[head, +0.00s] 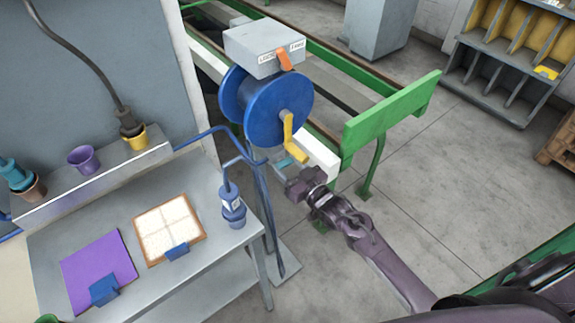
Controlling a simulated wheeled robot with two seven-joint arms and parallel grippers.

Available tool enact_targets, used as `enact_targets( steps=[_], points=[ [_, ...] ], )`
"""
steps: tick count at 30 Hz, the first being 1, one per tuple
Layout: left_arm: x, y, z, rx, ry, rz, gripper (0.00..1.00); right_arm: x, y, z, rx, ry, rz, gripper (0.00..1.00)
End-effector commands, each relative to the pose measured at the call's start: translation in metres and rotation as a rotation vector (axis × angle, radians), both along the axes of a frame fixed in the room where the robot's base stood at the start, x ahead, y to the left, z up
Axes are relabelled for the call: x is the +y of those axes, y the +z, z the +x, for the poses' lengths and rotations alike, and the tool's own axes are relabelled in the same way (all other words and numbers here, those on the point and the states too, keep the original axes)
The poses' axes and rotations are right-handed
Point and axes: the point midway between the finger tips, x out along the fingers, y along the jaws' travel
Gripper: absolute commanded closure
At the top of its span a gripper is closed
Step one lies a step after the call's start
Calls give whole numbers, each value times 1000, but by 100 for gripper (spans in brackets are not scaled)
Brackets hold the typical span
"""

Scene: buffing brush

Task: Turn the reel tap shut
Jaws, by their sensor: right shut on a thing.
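The blue hose reel (272,112) stands on a blue post, with a yellow crank (291,135) on its near side. The fingers and the gripper body hide part of the tap, so the exact contact is hard to see. My left gripper is not in view.
A grey box (265,48) with an orange lever sits above the reel. A grey bench (205,262) at left holds a blue bottle (232,206), a purple mat (98,268) and a framed tile (168,228). A green rail (390,112) stands right of the reel. Floor is open at right.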

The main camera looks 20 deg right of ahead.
Motion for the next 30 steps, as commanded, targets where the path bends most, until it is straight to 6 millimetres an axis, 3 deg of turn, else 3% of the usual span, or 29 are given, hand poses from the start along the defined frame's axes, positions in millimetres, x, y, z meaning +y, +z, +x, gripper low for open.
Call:
enact_targets(
  steps=[30],
  points=[
    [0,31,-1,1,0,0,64,-3,0,1,317,-1,873,70]
  ],
)
